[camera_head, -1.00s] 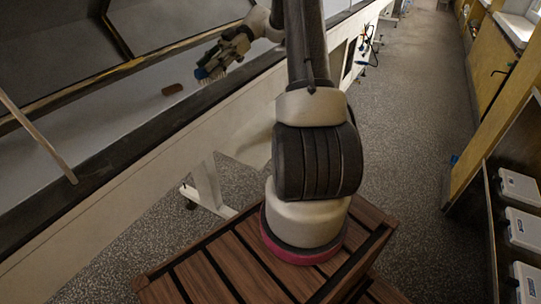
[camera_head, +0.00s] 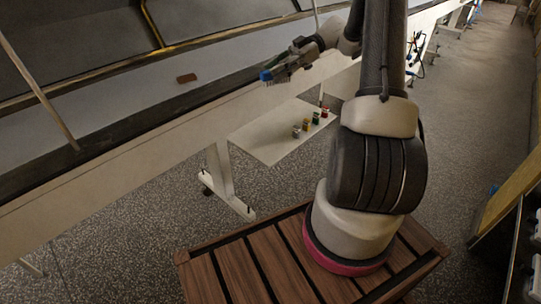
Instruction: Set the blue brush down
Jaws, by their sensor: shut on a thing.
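My gripper (camera_head: 284,70) is at the upper middle of the head view, shut on the blue brush (camera_head: 266,75). The brush's blue end sticks out to the left of the fingers, and its pale bristles point down. The gripper's fingers hide part of the brush. Brush and gripper appear over the near edge of the long machine, and I cannot tell their height above it.
A brown block (camera_head: 186,78) lies on the machine's pale bed (camera_head: 130,98). A white shelf (camera_head: 262,142) below the machine holds several small coloured containers (camera_head: 315,117) at its right. Poles rise from the machine's edge. Speckled floor (camera_head: 110,235) is clear at left.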

